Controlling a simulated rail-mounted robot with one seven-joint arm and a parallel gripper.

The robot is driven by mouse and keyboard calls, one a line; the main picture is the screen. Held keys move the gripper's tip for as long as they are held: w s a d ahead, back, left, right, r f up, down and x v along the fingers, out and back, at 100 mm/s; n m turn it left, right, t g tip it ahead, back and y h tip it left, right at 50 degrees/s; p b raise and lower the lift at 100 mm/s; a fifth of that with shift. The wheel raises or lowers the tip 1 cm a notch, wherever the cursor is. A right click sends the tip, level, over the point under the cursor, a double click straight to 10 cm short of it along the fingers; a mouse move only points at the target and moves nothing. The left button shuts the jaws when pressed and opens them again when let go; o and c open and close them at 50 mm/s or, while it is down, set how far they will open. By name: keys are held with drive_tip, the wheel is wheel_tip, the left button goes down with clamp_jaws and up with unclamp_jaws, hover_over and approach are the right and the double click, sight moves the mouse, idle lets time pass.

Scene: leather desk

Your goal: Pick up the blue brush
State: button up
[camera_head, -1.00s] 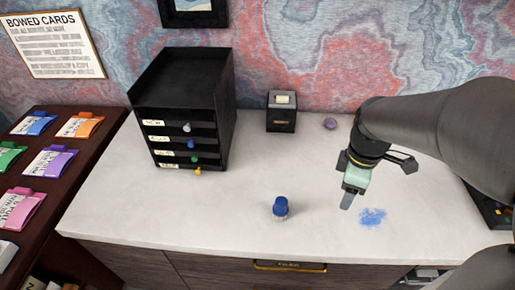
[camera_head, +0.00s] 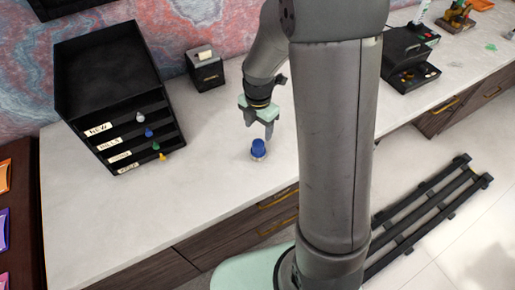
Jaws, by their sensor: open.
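The blue brush (camera_head: 258,148) is a small round piece with a blue top and a pale lower part. It stands upright on the white desktop near the front edge. My gripper (camera_head: 258,131) is open and points down, with its two fingers apart. It is just behind and above the brush in the picture. Nothing is between the fingers that I can see. I cannot tell the exact height of the fingertips over the brush.
A black drawer unit (camera_head: 85,80) with coloured knobs stands at the left. A small black box (camera_head: 206,75) is at the back by the wall. A black tray device (camera_head: 408,62) sits farther right. My arm hides the middle of the desk.

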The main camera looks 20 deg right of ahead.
sight(258, 142)
wheel_tip(258, 142, down, 9)
drive_tip(key=shift+w+p, duration=0.1)
drive_tip(key=shift+p, duration=0.9)
drive_tip(key=shift+c, duration=0.3)
drive_tip(key=c, duration=1)
